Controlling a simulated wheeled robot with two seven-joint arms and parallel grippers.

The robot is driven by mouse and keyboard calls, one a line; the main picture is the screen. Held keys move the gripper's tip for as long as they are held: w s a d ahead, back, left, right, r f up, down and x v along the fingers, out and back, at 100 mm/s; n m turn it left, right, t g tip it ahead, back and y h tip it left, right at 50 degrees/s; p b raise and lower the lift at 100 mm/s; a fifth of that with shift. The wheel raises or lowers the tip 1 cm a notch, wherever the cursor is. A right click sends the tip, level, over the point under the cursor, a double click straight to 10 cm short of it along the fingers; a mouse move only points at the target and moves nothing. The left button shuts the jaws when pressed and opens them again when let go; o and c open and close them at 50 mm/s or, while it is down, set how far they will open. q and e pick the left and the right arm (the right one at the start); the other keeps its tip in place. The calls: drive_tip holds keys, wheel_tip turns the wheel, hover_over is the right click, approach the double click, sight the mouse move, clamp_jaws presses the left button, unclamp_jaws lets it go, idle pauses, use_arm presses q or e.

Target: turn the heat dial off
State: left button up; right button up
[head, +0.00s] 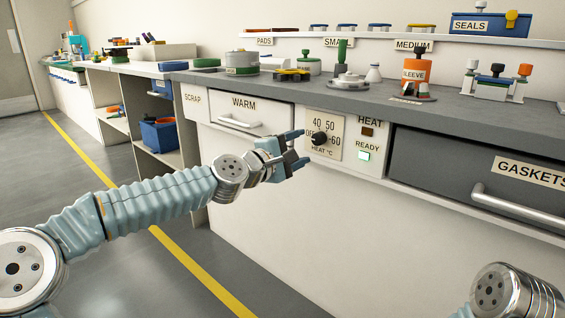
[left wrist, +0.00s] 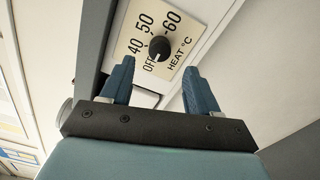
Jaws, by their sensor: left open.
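The heat dial (head: 319,138) is a black round knob on a cream plate marked OFF, 40, 50 and 60, on the white cabinet front. It also shows in the left wrist view (left wrist: 159,47), just beyond and between my fingertips. Which mark it points at is too small to tell surely. My left gripper (head: 303,148) is open, its two blue fingers facing the dial; in the left wrist view the gap between the fingers (left wrist: 158,66) is empty. The fingers look just short of the knob. My right gripper is out of view.
Beside the dial are a dark HEAT lamp (head: 367,132) and a lit green READY lamp (head: 364,156). The WARM drawer (head: 236,117) is left of the dial, the grey GASKETS drawer (head: 450,165) right. The grey worktop (head: 300,90) juts above.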

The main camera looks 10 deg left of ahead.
use_arm(q)
drive_tip(key=b+v, duration=0.1)
drive_tip(key=v, duration=0.5)
drive_tip(key=shift+s, duration=0.15)
drive_tip(key=shift+a, duration=0.1)
drive_tip(key=s+d+f+m+g+y, duration=0.1)
drive_tip(key=s+f+m+g, duration=0.1)
drive_tip(key=f, duration=1.1)
drive_tip(key=s+f+m+g+y, duration=0.1)
drive_tip(key=s+f+m+g, duration=0.15)
drive_tip(key=f, duration=1.15)
drive_tip(key=s+d+f+m+g+y, duration=0.1)
drive_tip(key=s+f+g, duration=0.15)
drive_tip(key=f, duration=1.05)
drive_tip(key=s+a+f+m+g+y, duration=0.2)
drive_tip(key=s+a+f+m+g, duration=0.1)
drive_tip(key=s+f, duration=0.85)
drive_tip(key=s+a+f+m+g+y, duration=0.2)
drive_tip(key=s+a+f+m+g, duration=0.2)
drive_tip(key=s+f, duration=0.7)
wheel_tip(320, 180, up, 17)
drive_tip(key=d+p, duration=0.1)
drive_tip(key=p, duration=1.4)
drive_tip(key=shift+s+h, duration=0.3)
drive_tip(key=shift+s, duration=0.1)
